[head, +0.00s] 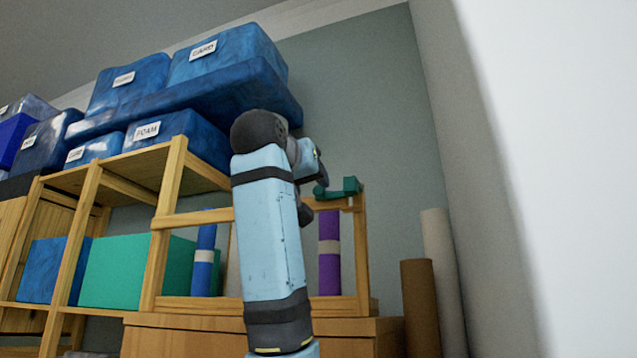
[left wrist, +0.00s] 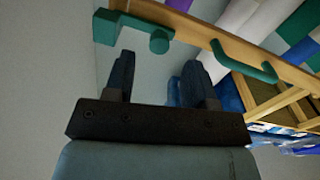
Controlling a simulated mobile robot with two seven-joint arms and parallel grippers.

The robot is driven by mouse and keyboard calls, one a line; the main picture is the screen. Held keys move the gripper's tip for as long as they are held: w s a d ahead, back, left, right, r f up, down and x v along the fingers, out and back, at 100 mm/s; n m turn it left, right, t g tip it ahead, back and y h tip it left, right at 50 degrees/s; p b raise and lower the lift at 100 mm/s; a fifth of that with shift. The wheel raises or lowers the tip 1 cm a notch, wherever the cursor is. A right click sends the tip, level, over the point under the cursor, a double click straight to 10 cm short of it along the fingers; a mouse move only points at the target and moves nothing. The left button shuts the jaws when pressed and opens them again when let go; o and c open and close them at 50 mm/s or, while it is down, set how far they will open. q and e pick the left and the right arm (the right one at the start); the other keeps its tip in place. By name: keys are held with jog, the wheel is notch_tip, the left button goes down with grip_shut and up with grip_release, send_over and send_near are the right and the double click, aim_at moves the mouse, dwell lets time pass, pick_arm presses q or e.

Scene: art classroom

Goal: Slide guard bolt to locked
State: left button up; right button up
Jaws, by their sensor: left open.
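The green guard bolt (head: 342,187) sits at the top right of the wooden guard frame in the head view. In the left wrist view, the bolt (left wrist: 105,27) has a block at its left end and a round knob (left wrist: 159,41), and lies along a wooden rail. My left gripper (left wrist: 163,75) is open, with its two dark fingers apart and nothing visible between them. My right gripper is not in view.
A green handle (left wrist: 243,58) is on the same rail, right of the bolt. Blue labelled boxes (head: 228,55) fill the shelf at upper left. A purple roll (head: 329,252) stands below the bolt, and a brown roll (head: 420,308) farther right.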

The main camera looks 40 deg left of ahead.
aim_at(317, 191)
pick_arm(q)
jog(key=shift+p+x, duration=0.75)
jog(key=shift+x, duration=2)
